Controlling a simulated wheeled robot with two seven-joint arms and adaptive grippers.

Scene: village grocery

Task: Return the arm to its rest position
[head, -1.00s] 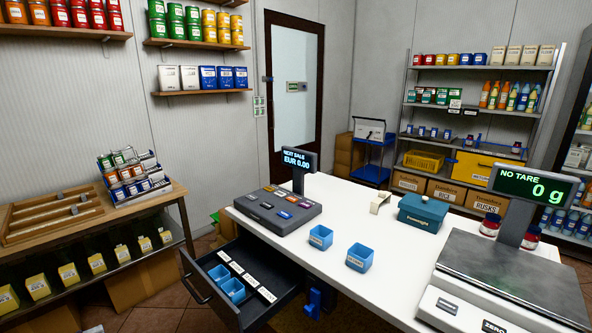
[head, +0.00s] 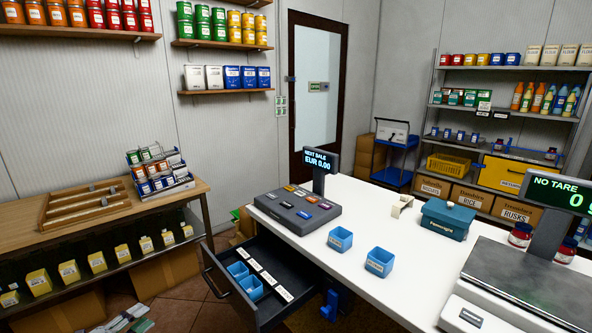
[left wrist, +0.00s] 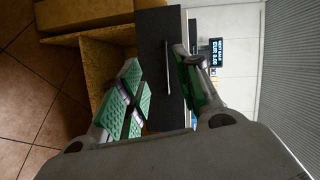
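My left gripper (head: 125,318) shows only partly at the bottom left edge of the head view, low over the floor between the wooden side table and the open drawer. In the left wrist view its two fingers with green pads (left wrist: 158,78) stand apart with nothing between them. The dark drawer front (left wrist: 160,55) lies beyond the fingers there. My left arm is mostly outside the head view. My right gripper is in neither view.
The open drawer (head: 237,313) juts from the white counter (head: 400,220) and holds two blue cups. Two more blue cups stand on the counter by the cash register (head: 297,210). The wooden side table (head: 100,225) is at left. Tiled floor shows between.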

